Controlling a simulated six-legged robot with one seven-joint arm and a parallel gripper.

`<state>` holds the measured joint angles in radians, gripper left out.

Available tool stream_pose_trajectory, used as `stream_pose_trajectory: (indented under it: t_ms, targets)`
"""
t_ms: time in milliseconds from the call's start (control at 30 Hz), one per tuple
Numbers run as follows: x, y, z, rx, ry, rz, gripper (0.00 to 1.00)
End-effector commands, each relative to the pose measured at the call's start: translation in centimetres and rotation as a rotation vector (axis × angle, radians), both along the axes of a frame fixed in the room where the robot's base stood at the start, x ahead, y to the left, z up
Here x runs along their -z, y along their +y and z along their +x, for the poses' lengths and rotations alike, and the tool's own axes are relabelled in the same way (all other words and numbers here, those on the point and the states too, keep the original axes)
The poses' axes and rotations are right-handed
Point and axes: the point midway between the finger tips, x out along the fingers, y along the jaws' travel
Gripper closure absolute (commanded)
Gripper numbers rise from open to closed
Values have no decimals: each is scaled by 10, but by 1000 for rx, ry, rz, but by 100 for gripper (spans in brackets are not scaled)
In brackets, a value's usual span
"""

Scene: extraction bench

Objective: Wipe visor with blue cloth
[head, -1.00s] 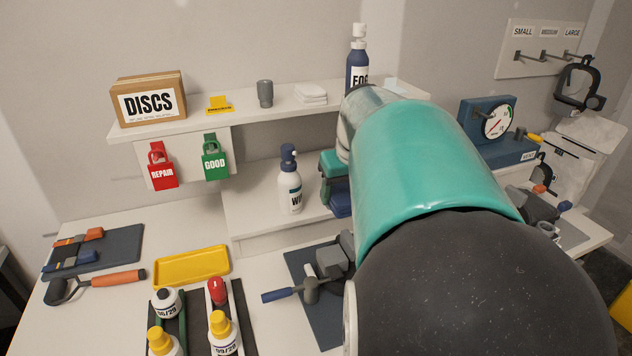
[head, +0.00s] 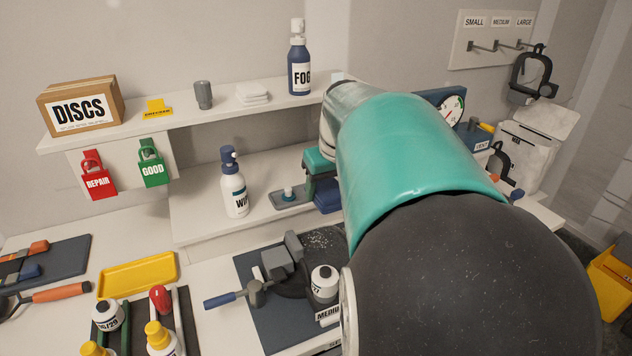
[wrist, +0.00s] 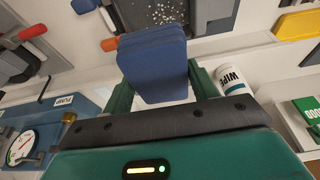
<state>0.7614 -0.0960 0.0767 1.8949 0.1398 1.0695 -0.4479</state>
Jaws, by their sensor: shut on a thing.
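My gripper (wrist: 160,85) is shut on the folded blue cloth (wrist: 152,60), its green fingers on either side. In the head view the gripper (head: 320,165) is partly hidden behind my arm, and the blue cloth (head: 329,197) shows below it. The dark visor (head: 322,240) is speckled with white and sits by a grey clamp (head: 277,262) on a dark mat. In the wrist view the speckled visor (wrist: 160,10) shows beyond the cloth's far edge. The cloth appears apart from it. The visor's right side is hidden by my arm in the head view.
A white WIPE bottle (head: 234,185) and a small grey tray (head: 290,198) stand on the low shelf. A white canister (head: 324,283) sits in front of the visor. A yellow tray (head: 138,273) and several bottles are at the left. A FOG bottle (head: 300,65) stands on the upper shelf.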

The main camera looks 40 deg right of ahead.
Motion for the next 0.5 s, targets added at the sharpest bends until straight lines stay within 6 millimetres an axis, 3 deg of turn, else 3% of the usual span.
stream_pose_trajectory:
  t_ms: [500]
  targets:
    - [5,6,3,-4,1,0,60]
